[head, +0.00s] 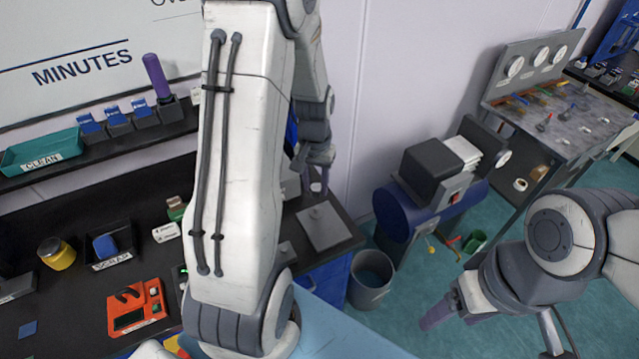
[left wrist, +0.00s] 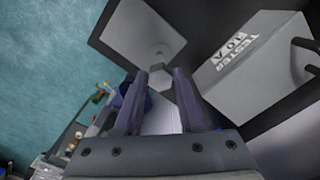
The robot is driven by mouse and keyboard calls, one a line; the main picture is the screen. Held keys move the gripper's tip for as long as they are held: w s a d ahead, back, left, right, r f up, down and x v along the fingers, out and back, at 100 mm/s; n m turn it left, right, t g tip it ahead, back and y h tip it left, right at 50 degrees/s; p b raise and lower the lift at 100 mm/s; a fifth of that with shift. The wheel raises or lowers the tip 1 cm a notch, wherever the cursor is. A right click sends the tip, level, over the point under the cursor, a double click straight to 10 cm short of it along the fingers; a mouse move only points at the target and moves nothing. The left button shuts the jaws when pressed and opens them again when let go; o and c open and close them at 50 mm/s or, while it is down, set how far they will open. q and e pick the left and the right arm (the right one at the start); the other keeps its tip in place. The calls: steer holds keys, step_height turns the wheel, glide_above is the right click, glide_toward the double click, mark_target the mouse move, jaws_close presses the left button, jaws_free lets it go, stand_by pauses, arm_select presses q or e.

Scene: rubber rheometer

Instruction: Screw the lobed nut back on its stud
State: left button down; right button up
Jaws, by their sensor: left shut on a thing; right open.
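My left gripper (head: 318,184) hangs over a grey square plate (head: 327,232) on the dark bench, partly behind my own arm. In the left wrist view its two purple-grey fingers (left wrist: 161,72) are shut on a small grey piece (left wrist: 160,80), which looks like the lobed nut; its lobes are hard to make out. Just beyond the fingertips, a small round stud-like feature (left wrist: 161,51) stands on the plate, which also shows there (left wrist: 135,32). I cannot tell whether nut and stud touch. My right gripper (head: 440,314) is open and empty over the floor at the right.
A grey box labelled TESTER (left wrist: 250,60) stands close beside the plate. A grey bin (head: 371,280) and a blue drum-shaped machine (head: 405,215) stand on the floor to the right. A red-orange device (head: 136,307) and a yellow jar (head: 57,253) are on the bench at left.

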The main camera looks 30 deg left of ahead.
mark_target(316, 209)
arm_select(q)
steer(key=shift+s+f, duration=0.1)
steer(key=shift+f, duration=0.1)
step_height(316, 209, down, 4)
steer(key=b, duration=0.3)
steer(key=shift+d+r, duration=0.1)
steer(key=shift+r, duration=0.1)
steer(key=shift+f, duration=0.25)
steer(key=shift+r, duration=0.1)
stand_by(0.5)
steer(key=shift+f, duration=0.2)
steer(key=shift+f+b, duration=0.85)
steer(key=shift+f, duration=0.3)
